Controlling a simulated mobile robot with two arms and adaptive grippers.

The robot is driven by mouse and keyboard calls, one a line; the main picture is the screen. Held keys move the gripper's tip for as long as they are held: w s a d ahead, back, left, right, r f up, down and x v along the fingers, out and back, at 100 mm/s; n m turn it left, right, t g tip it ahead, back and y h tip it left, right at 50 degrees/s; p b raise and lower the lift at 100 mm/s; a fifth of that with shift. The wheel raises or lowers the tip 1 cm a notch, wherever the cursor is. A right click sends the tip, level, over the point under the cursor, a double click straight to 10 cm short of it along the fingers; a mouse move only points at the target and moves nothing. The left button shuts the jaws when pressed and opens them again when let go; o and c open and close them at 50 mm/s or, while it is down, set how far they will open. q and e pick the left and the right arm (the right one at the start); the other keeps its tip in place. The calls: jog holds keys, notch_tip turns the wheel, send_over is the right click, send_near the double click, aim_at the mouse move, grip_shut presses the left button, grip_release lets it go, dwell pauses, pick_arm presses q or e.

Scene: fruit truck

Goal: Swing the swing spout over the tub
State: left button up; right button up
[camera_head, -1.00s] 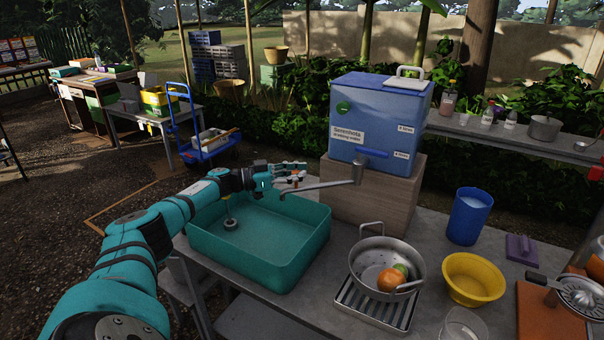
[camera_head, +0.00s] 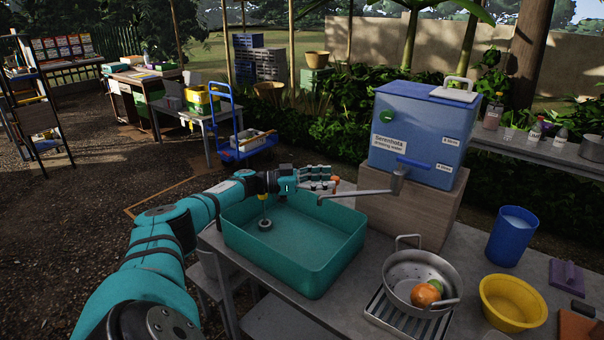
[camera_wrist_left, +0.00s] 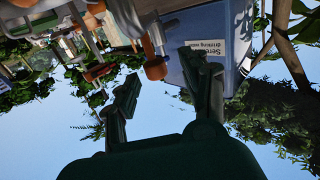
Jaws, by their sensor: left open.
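The swing spout (camera_head: 360,193) is a thin grey pipe from the tap on the blue water dispenser (camera_head: 415,130). It points left in the head view, its free end showing against the back right part of the teal tub (camera_head: 300,265). My left gripper (camera_head: 326,183) is open beside the spout's free end; I cannot tell whether they touch. In the left wrist view the picture is upside down, with the open fingers (camera_wrist_left: 165,90) and the dispenser's label (camera_wrist_left: 205,50) beyond. My right gripper is out of view.
The dispenser stands on a wooden block (camera_head: 425,215). A steel colander (camera_head: 405,268) with fruit sits on a rack (camera_head: 385,320) right of the tub. A blue cup (camera_head: 511,240) and a yellow bowl (camera_head: 514,302) stand further right.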

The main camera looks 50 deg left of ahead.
pick_arm(q)
jog(key=v, duration=0.9)
jog(key=shift+s, duration=0.2)
jog(key=shift+a, duration=0.15)
